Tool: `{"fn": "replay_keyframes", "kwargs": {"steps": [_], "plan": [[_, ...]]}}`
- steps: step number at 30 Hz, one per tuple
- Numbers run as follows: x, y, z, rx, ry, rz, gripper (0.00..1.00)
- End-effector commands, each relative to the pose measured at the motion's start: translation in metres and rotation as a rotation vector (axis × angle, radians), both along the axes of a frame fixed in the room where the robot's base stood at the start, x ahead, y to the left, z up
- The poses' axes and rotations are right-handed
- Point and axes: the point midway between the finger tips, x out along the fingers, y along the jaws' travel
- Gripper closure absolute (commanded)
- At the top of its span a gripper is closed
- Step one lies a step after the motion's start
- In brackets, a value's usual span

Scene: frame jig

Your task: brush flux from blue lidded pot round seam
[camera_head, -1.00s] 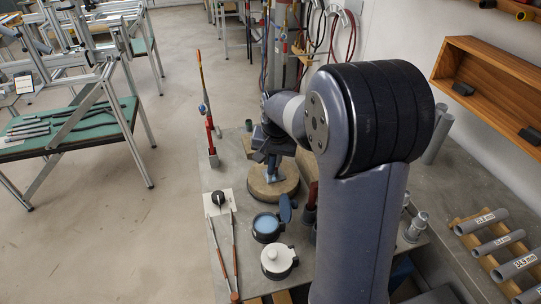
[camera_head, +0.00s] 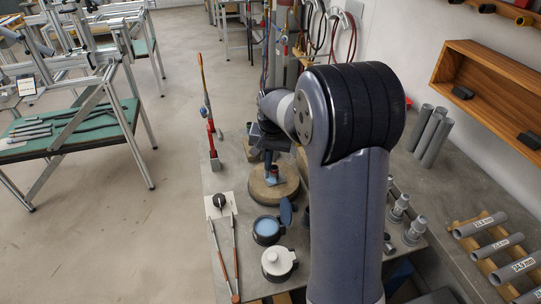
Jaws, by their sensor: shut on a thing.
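The blue pot (camera_head: 267,229) stands open on the bench, its hinged lid (camera_head: 286,212) raised on the right and pale blue flux inside. My gripper (camera_head: 268,158) is beyond it, over a round tan block (camera_head: 262,189), partly hidden by my arm. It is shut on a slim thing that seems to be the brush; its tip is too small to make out. A small blue-grey piece (camera_head: 271,181) with a dark reddish part above it shows at the block, below the gripper. The seam cannot be made out.
Grey tubes (camera_head: 432,136) stand at right.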

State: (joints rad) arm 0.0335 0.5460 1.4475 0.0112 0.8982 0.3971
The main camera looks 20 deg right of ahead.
Motion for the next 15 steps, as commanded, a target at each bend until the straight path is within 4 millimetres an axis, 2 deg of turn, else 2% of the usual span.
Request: {"fn": "replay_keyframes", "kwargs": {"steps": [9,15], "plan": [[0.016,0.002,0.0,0.0,0.001,0.0,1.0],[0.012,0.001,0.0,0.0,0.0,0.0,1.0]]}}
